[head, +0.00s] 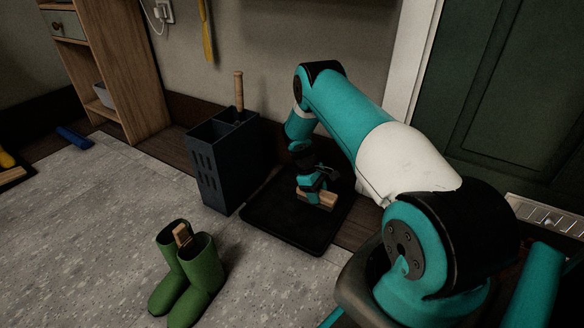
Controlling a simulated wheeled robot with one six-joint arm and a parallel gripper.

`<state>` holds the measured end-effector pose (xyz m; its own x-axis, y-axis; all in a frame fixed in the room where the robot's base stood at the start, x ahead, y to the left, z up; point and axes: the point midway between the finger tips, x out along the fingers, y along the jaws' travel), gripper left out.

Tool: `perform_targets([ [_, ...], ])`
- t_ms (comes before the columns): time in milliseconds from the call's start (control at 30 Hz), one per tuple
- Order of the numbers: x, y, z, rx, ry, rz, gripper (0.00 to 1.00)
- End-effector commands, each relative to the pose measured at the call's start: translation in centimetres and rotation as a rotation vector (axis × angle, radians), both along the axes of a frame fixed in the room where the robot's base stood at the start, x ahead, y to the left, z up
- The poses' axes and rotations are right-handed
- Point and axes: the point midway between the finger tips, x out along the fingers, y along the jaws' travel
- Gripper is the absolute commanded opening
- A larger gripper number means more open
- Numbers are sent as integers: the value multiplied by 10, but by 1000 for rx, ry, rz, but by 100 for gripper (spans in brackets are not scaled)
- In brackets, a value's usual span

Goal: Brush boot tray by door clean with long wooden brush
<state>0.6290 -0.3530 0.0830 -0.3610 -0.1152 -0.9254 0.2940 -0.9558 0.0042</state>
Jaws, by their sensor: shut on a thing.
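The black boot tray (270,222) lies flat on the floor in front of the door side of the wall. My gripper (316,184) is low over the tray's right half, shut on a tan wooden brush (325,199). Only a short, block-like part of the brush shows below the jaws; its bristles and any contact with the tray are hard to make out. My arm and gripper hide part of the tray's back. Dirt on the dark tray cannot be made out.
A dark slotted bin (218,165) with an upright wooden handle (239,92) stands left of the tray. Green boots (196,278), with a wooden piece in one, stand front left. The green door (510,90) is right. A wooden shelf (118,70) stands back left.

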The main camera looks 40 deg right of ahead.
Motion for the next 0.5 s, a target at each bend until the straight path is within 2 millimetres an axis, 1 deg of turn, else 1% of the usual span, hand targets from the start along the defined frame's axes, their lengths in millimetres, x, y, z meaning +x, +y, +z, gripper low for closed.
perform_targets([
  [33, -2, 1, 7, 2, 5, 1, 26],
  [500, 3, 9, 49, 3, 5, 13, 26],
])
